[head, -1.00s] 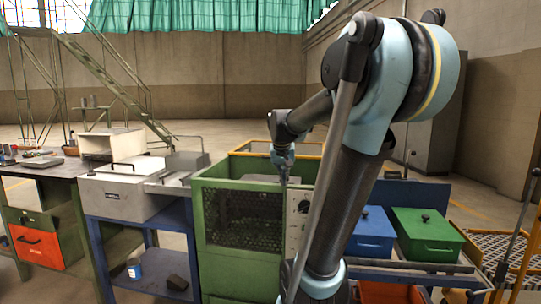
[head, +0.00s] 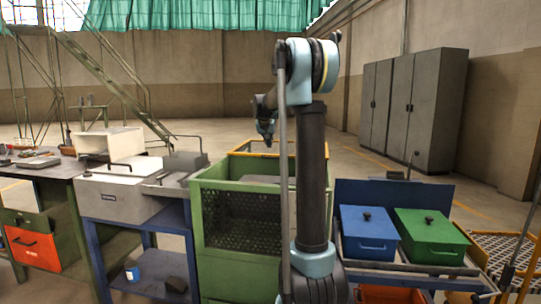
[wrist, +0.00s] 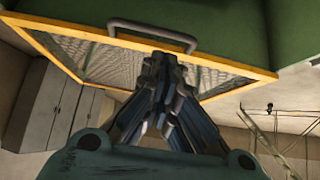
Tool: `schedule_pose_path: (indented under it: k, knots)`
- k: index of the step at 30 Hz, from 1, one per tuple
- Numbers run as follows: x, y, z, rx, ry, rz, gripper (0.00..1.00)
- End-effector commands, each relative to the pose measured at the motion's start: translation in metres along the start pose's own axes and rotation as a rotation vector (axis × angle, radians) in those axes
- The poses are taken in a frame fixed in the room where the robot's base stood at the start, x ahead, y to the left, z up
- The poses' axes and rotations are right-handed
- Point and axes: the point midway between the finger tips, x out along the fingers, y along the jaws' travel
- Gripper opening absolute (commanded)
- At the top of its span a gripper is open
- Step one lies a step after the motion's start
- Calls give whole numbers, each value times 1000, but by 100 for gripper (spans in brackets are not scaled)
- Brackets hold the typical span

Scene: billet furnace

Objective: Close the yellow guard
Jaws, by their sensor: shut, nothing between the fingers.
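The yellow guard (head: 262,155) is a yellow-framed panel at the back of the open top of the green machine (head: 236,270); my arm hides part of it in the head view. In the wrist view the guard (wrist: 245,69) shows its mesh and a grey bar handle (wrist: 150,32) along its edge. My gripper (head: 266,141) is raised over the back of the machine. In the wrist view my gripper (wrist: 165,62) is shut and empty, its fingertips overlapping the guard just below the handle. I cannot tell whether they touch it.
Blue (head: 370,234) and green (head: 430,237) lidded boxes stand right of the machine. A white box (head: 122,194) sits on the blue stand at left. Grey cabinets (head: 412,108) stand by the right wall. The floor behind the machine looks clear.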

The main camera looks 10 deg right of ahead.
Motion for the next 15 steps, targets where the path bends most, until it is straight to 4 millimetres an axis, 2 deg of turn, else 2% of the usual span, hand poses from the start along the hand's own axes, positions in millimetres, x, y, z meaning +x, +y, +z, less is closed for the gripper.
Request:
schedule_pose_path:
  k: [8,15]
  knots:
    - [17,-6,-8,4,10,-1,0]
    - [52,-6,-8,5,10,-1,0]
